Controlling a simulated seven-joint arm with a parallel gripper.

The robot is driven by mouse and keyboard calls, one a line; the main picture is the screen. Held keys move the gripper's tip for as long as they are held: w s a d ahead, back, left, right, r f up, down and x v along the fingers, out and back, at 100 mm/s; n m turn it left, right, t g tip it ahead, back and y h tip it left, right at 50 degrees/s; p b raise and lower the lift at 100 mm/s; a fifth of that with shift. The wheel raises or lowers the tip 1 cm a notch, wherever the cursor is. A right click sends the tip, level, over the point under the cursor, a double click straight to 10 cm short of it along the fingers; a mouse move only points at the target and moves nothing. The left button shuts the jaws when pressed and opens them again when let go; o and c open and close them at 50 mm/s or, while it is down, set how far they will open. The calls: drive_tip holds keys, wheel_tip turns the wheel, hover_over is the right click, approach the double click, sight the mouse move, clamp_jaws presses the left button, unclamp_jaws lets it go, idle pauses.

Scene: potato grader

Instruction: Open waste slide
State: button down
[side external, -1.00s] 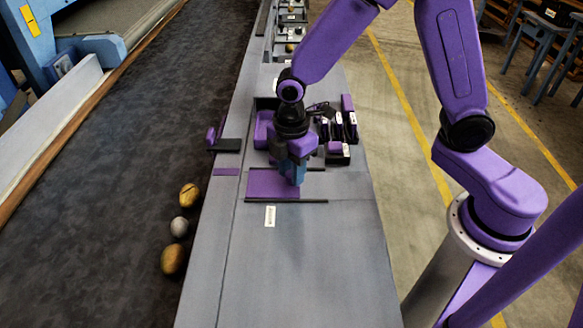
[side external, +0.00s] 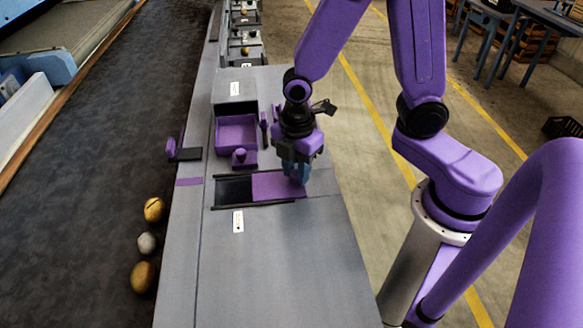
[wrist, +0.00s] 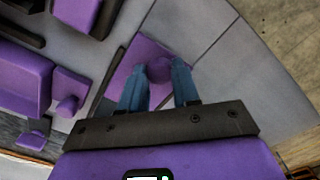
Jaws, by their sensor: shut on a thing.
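The waste slide is a purple panel (side external: 272,186) between dark rails on the grey bench. It sits at the right end of the rails, and a dark opening (side external: 233,190) shows at the left end. My gripper (side external: 294,172) is low over the panel's right part. In the wrist view the panel (wrist: 140,52) has a round purple knob (wrist: 159,69) between the two blue fingertips of my gripper (wrist: 160,82). The fingers are shut on this knob. In the side view the fingers hide the knob.
A purple drawer-like tray (side external: 237,132) with a knob (side external: 239,156) stands behind the slide. A white label (side external: 238,221) lies in front. The conveyor (side external: 90,170) at left carries two potatoes (side external: 153,209) (side external: 143,277) and a grey stone-like lump (side external: 146,243). The front bench is clear.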

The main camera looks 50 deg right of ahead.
drive_tip(key=c, duration=0.8)
unclamp_jaws()
drive_tip(key=shift+r, duration=0.1)
wheel_tip(320, 180, up, 17)
drive_tip(key=shift+r, duration=0.15)
drive_tip(key=s+d+f+m, duration=0.2)
drive_tip(key=s+f, duration=0.1)
drive_tip(key=s, duration=0.4)
drive_tip(key=s+d+f+m, duration=0.2)
drive_tip(key=s+f+m, duration=0.1)
drive_tip(key=s, duration=0.4)
drive_tip(key=shift+s+d+f, duration=0.15)
drive_tip(key=shift+s+f, duration=0.1)
drive_tip(key=shift+f, duration=0.45)
